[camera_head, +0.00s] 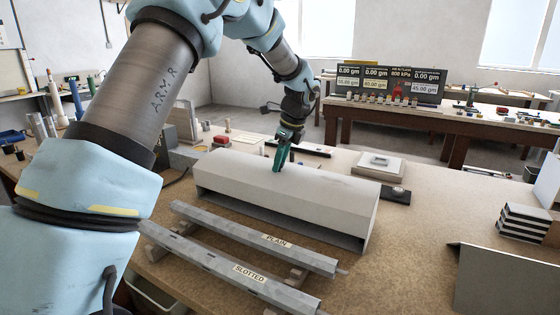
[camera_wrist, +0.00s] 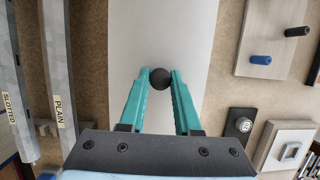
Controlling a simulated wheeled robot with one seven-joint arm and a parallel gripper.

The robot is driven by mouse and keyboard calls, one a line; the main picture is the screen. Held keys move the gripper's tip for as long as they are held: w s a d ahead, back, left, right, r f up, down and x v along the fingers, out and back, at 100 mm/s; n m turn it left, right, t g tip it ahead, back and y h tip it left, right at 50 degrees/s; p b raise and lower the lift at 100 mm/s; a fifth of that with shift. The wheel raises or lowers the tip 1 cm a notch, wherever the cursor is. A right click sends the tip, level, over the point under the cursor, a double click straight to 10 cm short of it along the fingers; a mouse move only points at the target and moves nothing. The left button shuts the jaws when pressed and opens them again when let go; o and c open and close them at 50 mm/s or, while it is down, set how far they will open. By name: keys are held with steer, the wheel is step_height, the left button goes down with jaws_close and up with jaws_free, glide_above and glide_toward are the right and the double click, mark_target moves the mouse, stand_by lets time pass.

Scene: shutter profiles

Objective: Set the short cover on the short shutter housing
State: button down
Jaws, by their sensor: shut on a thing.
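A long pale grey-white cover (camera_head: 325,188) lies level across the workbench in the head view, over the shutter housing (camera_head: 371,220). The two read as one box with a dark slot along the lower front. I cannot tell whether the cover rests fully on the housing. My gripper (camera_head: 277,168) points down at the middle of the cover's top. In the wrist view my gripper (camera_wrist: 161,76) has its teal fingers closed around a dark round knob (camera_wrist: 160,80) on the pale cover (camera_wrist: 160,30). The knob is hidden in the head view.
Two grey rails, marked PLAIN (camera_head: 300,252) and SLOTTED (camera_head: 215,264), lie in front on supports. A white square block (camera_head: 380,164) sits behind right, with striped blocks (camera_head: 524,222) and a grey panel (camera_head: 508,282) at right.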

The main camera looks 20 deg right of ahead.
steer(key=shift+f, duration=0.2)
steer(key=c, duration=0.5)
jaws_free()
steer(key=shift+c, duration=0.2)
steer(key=b+v, duration=0.2)
steer(key=v, duration=0.9)
steer(key=shift+b, duration=0.3)
steer(key=shift+w, duration=0.1)
steer(key=a+f+n+g, duration=0.1)
steer(key=a+f+n, duration=0.1)
steer(key=a+n, duration=0.35)
steer(key=s+a+f+n+h, duration=0.1)
steer(key=a+f+n, duration=0.2)
steer(key=a, duration=0.5)
steer(key=a+f+n+g, duration=0.1)
steer(key=a+f+n, duration=0.1)
steer(key=a+n, duration=0.35)
steer(key=s+a+f+n, duration=0.3)
steer(key=s+a+n, duration=0.3)
steer(key=a, duration=0.3)
steer(key=s+a+f+n+h, duration=0.1)
steer(key=s+a+f+n, duration=0.2)
steer(key=s+a+n, duration=0.4)
steer(key=a, duration=0.3)
steer(key=shift+f, duration=0.4)
